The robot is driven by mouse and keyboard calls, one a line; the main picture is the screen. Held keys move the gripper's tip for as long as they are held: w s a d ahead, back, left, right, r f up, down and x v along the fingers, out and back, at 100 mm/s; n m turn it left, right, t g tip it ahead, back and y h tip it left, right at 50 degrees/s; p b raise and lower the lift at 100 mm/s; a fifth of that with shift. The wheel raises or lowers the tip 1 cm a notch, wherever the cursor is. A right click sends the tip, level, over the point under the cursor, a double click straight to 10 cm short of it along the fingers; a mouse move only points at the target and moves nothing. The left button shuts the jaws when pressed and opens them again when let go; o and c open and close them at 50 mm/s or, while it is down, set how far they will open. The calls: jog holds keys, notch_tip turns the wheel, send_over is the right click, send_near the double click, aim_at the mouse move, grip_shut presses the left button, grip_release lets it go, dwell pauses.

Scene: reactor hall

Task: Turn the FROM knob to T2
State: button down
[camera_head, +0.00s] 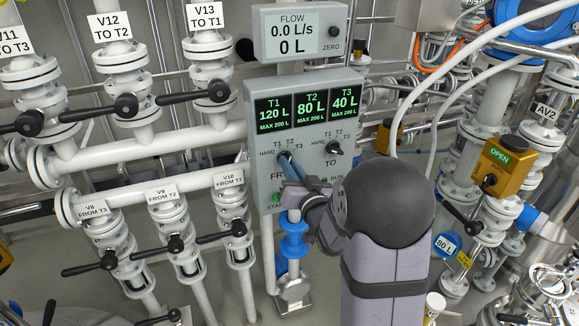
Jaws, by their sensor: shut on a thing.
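The grey control panel (352,110) stands in the middle of the head view. Its FROM knob (284,155) is at the lower left of the panel, with HAND, T1, T2 and T3 marked around it. My gripper (289,163) reaches it from the lower right, and its blue-grey fingers are shut on the knob. The fingers cover most of the knob, so I cannot tell which mark it points to. The FROM label is partly hidden by my gripper. The TO knob (333,148) is free to the right, with the same marks around it.
The panel displays (308,107) read T1 120 L, T2 80 L and T3 40 L. The flow meter (298,33) above reads 0.0 L/s and 0 L. White pipes with black valve levers (126,105) fill the left. An orange OPEN actuator (499,165) stands at right.

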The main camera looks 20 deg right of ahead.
dwell(0.3)
jog(key=c, duration=1.8)
grip_release()
jog(key=shift+c, duration=0.2)
jog(key=shift+s, duration=0.1)
jog(key=s+b, duration=0.7)
jog(key=b, duration=0.1)
jog(key=shift+b, duration=0.3)
